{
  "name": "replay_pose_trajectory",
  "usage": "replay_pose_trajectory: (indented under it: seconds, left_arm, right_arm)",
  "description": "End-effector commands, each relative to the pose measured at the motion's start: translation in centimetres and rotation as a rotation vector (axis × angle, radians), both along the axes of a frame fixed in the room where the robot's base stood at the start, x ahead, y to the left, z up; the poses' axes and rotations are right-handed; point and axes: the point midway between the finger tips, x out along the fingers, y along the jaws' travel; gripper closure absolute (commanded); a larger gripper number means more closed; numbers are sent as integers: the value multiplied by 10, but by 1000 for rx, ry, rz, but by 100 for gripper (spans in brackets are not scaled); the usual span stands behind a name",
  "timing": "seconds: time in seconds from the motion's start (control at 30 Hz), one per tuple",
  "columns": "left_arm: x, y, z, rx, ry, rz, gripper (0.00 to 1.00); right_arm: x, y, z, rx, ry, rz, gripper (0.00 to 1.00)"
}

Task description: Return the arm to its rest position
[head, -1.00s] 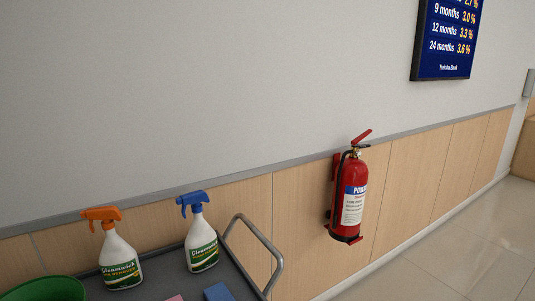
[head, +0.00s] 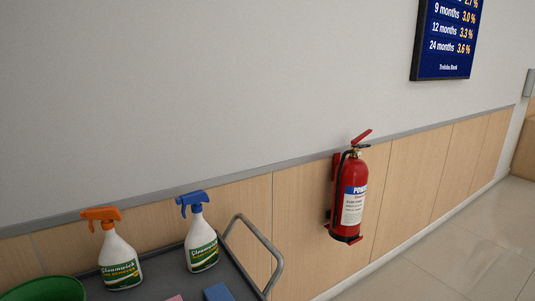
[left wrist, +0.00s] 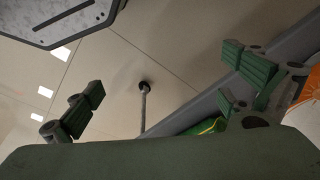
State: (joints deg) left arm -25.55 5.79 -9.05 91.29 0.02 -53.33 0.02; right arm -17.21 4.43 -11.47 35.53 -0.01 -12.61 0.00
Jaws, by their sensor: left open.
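My left gripper (left wrist: 165,92) shows in the left wrist view, with its two dark green padded fingers spread wide apart and nothing between them. Beyond the fingers is a pale tiled floor (left wrist: 185,75). The grey edge of what looks like the cart (left wrist: 285,45) runs behind the right finger. Neither arm nor gripper shows in the head view, and my right gripper is in no view.
A grey cart (head: 237,272) with a metal handle (head: 270,245) carries an orange-topped spray bottle (head: 120,262), a blue-topped spray bottle (head: 201,245), a green bowl or bucket (head: 45,289) and a blue block (head: 218,292). A fire extinguisher (head: 355,190) hangs on the wall.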

Motion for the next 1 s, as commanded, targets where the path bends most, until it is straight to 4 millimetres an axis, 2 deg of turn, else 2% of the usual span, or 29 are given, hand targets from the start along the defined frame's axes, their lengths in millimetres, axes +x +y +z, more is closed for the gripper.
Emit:
replay_pose_trajectory:
  seconds: [0.03,0.2,0.3,0.4,0.5,0.57,1.0]
  left_arm:
    - [-14,2,-28,4,22,-3,0]
    - [-67,10,-101,8,61,-12,0]
    - [-102,16,-132,11,82,-16,0]
    - [-133,22,-153,14,97,-21,0]
    - [-157,27,-165,15,108,-24,0]
    - [-166,29,-169,16,110,-26,0]
    - [-166,29,-169,16,110,-26,0]
  right_arm:
    - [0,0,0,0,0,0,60]
    - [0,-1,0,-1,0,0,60]
    - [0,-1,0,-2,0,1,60]
    - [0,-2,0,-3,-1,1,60]
    - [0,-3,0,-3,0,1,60]
    - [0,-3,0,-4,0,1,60]
    - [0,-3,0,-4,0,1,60]
